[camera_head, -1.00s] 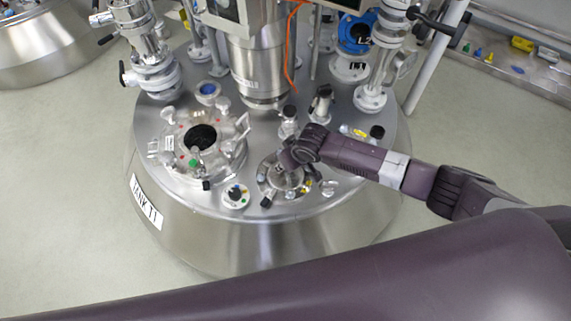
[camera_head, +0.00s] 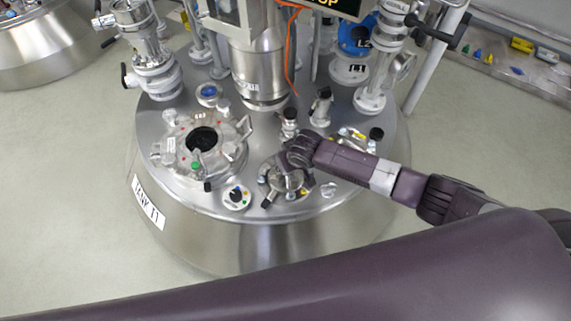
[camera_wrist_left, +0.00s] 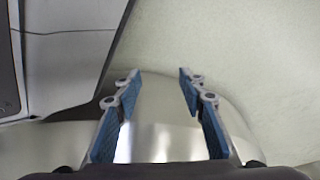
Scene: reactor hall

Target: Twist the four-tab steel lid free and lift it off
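The steel lid (camera_head: 287,180) sits on a small round port near the front edge of the tank top in the head view. Small clamps or tabs stand around it, and a black-tipped handle (camera_head: 267,203) sticks out at its front left. My right gripper (camera_head: 290,166) is at the lid's upper side, its wrist partly covering the lid. Its fingers are too small and hidden to tell whether they are open or shut, or touching the lid. In the left wrist view my left gripper (camera_wrist_left: 160,78) is open and empty, with shiny tank metal beyond it.
A larger round hatch (camera_head: 203,141) with a dark window stands left of the lid. Valves and pipes (camera_head: 322,104) crowd the rear. The tank's front rim is mostly clear.

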